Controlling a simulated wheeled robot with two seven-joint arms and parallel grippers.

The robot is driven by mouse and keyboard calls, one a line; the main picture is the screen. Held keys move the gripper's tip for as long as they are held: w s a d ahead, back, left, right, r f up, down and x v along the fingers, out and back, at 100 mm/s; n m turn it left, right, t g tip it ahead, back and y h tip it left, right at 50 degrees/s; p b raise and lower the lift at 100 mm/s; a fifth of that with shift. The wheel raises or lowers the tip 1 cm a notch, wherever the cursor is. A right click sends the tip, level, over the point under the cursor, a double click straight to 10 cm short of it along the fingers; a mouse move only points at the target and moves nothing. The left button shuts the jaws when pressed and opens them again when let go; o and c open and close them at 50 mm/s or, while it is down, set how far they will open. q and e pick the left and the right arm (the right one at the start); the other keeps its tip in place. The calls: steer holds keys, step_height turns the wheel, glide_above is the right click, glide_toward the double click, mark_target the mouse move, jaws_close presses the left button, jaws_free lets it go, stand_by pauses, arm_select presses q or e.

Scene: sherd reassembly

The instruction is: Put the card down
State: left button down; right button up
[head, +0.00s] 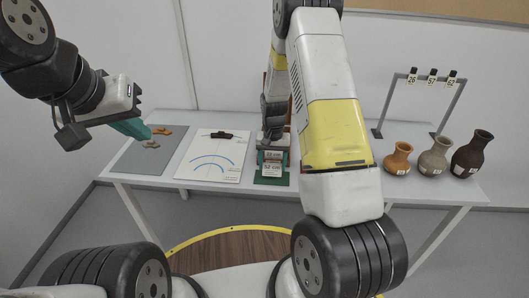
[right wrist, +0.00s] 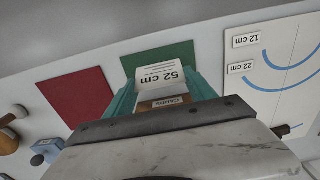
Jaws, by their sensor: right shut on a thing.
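A white card marked "52 cm" (head: 271,170) is at my right gripper (head: 273,156), over the front of a dark green mat (head: 270,181). The right wrist view shows the card (right wrist: 160,76) between the teal fingers (right wrist: 162,95), with the green mat (right wrist: 158,52) beyond it. The right gripper is shut on the card. Whether the card touches the mat I cannot tell. A label reading "CARDS" (right wrist: 168,103) on a brownish piece shows between the fingers. My left gripper (head: 132,128) hangs above the grey mat at the left, its jaw opening unclear.
Orange-brown sherds (head: 162,130) lie on the grey mat (head: 135,160). A white board (head: 205,175) with blue arcs carries a dark sherd (head: 218,134). A red mat (right wrist: 75,97) lies beside the green one. Three vases (head: 434,158) and a tag rack (head: 408,74) stand at right.

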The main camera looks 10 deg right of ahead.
steer(key=shift+f, duration=1)
steer(key=o, duration=1.3)
steer(key=shift+f, duration=0.15)
step_height(320, 180, up, 12)
steer(key=shift+f, duration=0.1)
steer(key=s+a+r+n+t+y, duration=0.1)
steer(key=s+r+t, duration=0.1)
steer(key=s+r, duration=0.8)
steer(key=s+a+r+n+t+y, duration=0.15)
steer(key=s+r, duration=0.45)
steer(key=r, duration=0.8)
steer(key=s+r+n+t, duration=0.1)
steer(key=s+r+t, duration=0.1)
steer(key=s, duration=0.7)
steer(key=shift+r+t, duration=0.15)
steer(key=shift+t, duration=0.2)
